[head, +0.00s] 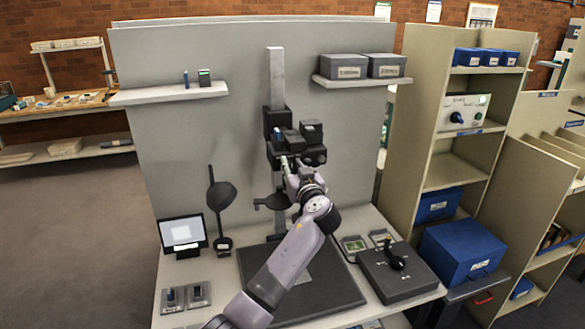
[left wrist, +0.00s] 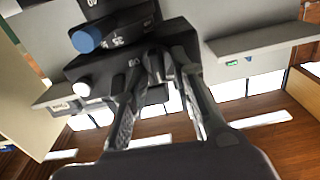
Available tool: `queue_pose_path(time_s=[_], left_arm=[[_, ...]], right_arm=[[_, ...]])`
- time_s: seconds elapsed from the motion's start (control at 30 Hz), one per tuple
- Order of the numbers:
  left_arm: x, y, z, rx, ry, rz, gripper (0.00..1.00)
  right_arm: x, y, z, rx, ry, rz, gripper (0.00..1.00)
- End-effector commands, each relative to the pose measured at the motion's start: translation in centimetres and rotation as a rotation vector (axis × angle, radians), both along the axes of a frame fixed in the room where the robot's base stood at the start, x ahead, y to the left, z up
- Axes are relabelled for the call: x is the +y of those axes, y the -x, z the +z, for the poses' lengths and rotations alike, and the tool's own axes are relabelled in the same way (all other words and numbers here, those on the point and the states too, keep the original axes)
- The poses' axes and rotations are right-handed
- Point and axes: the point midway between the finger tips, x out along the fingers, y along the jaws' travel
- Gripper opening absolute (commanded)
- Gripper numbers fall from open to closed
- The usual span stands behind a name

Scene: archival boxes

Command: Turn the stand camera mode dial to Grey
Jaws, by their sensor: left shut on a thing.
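The stand camera (head: 312,133) is a black unit on a grey vertical column in the middle of the head view. My left gripper (head: 289,162) reaches up to its front from below. In the left wrist view, the two fingers (left wrist: 168,58) close at the camera's dark housing (left wrist: 115,52), on a small dark part that I take to be the mode dial. The fingers mostly hide it, so its setting cannot be read. A blue knob (left wrist: 88,39) and a white knob (left wrist: 81,89) show beside the fingers. My right gripper is not in view.
A black control box (head: 398,272) stands on the table right of my arm. A small monitor (head: 184,234) and a dark lamp (head: 221,195) stand at left. Shelves with grey boxes (head: 349,67) and blue boxes (head: 462,249) are at right.

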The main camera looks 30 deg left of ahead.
Motion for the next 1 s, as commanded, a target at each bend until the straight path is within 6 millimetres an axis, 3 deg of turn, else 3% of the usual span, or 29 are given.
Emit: queue_pose_path(time_s=[0.4,1.0], left_arm=[[-0.3,-0.3,-0.3,0.229,-0.193,-0.001,0.0],[-0.6,-0.6,-0.4,0.573,-0.487,-0.002,0.0]], right_arm=[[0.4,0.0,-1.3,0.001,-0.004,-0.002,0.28],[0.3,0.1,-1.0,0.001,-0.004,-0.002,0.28]])
